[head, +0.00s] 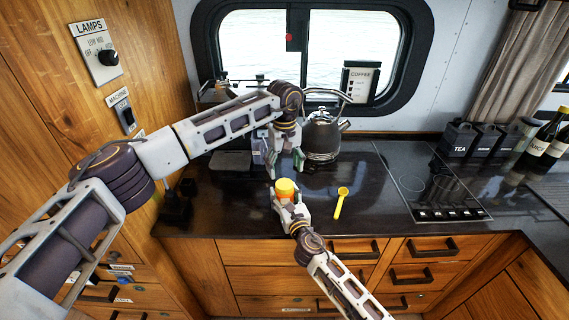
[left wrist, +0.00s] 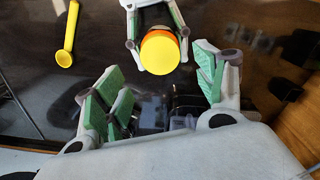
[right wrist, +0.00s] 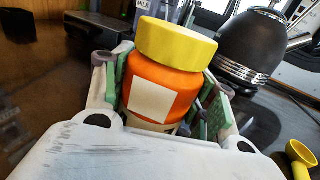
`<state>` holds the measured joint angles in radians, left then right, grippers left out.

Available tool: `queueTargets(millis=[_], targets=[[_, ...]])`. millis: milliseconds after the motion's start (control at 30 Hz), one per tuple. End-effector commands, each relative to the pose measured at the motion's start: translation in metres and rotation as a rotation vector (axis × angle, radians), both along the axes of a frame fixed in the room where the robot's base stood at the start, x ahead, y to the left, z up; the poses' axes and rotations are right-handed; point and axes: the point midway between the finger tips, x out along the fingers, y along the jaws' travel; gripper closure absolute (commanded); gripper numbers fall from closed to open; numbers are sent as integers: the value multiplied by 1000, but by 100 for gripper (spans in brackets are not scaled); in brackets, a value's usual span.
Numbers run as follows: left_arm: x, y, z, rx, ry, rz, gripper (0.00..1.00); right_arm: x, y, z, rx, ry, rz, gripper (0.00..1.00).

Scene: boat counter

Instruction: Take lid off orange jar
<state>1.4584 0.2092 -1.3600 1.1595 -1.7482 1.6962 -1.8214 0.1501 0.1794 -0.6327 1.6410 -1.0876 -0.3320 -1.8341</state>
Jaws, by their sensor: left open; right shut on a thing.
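The orange jar (right wrist: 158,88) has a yellow lid (right wrist: 176,41) on top and a pale label on its side. In the head view the lid (head: 285,186) faces up, and the jar stands near the counter's front edge. My right gripper (head: 288,196) is shut around the jar's body, with a finger on each side in the right wrist view. My left gripper (head: 285,165) is open and empty, just behind and above the jar. In the left wrist view the lid (left wrist: 160,52) lies beyond the open fingers (left wrist: 163,90), apart from them.
A yellow scoop (head: 341,203) lies on the dark counter right of the jar. A black kettle (head: 322,138) stands behind, near the window. A cooktop (head: 432,182) and black canisters (head: 459,139) are further right. The counter between scoop and cooktop is clear.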

Motion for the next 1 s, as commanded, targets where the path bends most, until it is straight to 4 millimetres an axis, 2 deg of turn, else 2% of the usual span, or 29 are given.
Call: queueTargets(millis=[400,600,1000], targets=[[-1,0,-46,1,3,0,29,0,0,0,0,0,0,100],[0,0,-63,0,2,1,29,0,0,0,0,0,0,100],[0,0,-69,1,0,1,29,0,0,0,0,0,0,100]])
